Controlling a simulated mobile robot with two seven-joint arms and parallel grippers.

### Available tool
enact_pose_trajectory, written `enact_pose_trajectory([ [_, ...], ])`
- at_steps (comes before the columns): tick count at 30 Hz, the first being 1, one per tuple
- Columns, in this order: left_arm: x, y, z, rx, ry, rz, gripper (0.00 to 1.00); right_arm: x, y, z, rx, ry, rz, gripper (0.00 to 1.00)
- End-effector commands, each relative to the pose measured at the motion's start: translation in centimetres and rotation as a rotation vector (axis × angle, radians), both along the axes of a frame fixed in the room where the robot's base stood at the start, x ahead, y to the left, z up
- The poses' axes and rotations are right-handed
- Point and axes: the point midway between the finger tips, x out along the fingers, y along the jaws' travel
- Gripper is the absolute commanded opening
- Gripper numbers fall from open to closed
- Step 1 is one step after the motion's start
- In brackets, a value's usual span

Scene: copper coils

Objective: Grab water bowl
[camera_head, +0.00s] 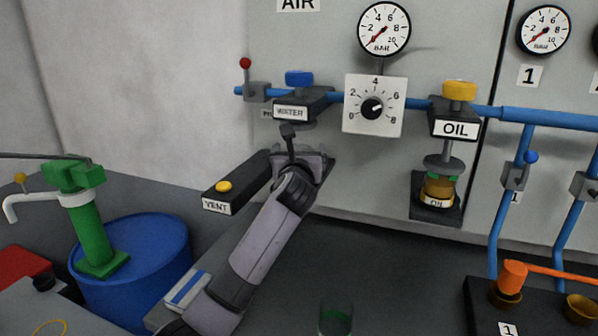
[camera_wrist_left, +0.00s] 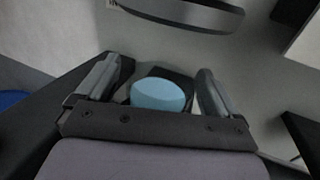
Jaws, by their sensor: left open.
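The water bowl shows in the left wrist view as a round light-blue surface (camera_wrist_left: 158,95) between the two fingers of my left gripper (camera_wrist_left: 158,75). The fingers are open, one on each side of it; I cannot tell whether either touches it. In the head view my left gripper (camera_head: 305,158) is just below the black block labelled WATER (camera_head: 291,112), which has a blue knob. There the gripper and wrist hide the bowl. My right gripper is in neither view.
A black VENT box (camera_head: 232,187) with a yellow button is left of my gripper. The OIL unit (camera_head: 437,195) with its bowl hangs to the right. A dial panel (camera_head: 374,106) is between them. A clear glass (camera_head: 336,316) stands on the dark surface at bottom centre.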

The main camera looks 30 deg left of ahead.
Motion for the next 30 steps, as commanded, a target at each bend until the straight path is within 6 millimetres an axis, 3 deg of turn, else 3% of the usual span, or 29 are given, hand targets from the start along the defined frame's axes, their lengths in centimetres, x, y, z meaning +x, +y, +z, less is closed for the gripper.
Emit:
enact_pose_trajectory([
  [5,1.05,0.64,0.05,0.000,0.000,0.000,0.94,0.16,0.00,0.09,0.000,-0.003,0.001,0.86],
  [13,1.16,0.71,0.04,0.001,-0.001,-0.001,0.94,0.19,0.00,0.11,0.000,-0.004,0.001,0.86],
  [14,1.16,0.71,0.04,0.001,-0.001,-0.001,0.88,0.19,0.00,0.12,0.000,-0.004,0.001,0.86],
  [19,1.15,0.72,0.03,0.001,-0.001,0.000,0.33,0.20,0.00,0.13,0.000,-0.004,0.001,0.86],
  [30,1.14,0.73,0.53,0.002,-0.003,0.000,0.31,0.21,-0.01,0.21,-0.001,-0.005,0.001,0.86],
])
